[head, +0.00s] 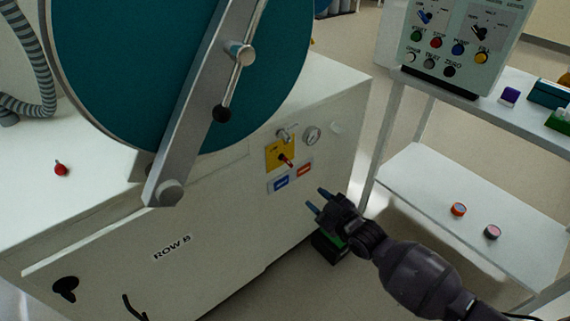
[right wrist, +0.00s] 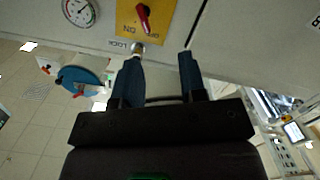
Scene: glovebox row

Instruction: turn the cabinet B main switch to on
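The main switch is a red handle (head: 286,160) on a yellow plate (head: 273,153) on the front of the white ROW B cabinet (head: 215,225). The handle slants down to the right in the head view. In the right wrist view the red handle (right wrist: 143,17) and yellow plate (right wrist: 128,14) are at the top, with partly readable lettering. My right gripper (head: 316,198) is open and empty, below and to the right of the switch, apart from it. In the wrist view its two fingers (right wrist: 159,62) stand apart below the plate. My left gripper is not in view.
A large teal round door (head: 130,70) with a grey bar is at upper left. A white shelf rack (head: 415,180) with a button panel (head: 455,45) stands at right.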

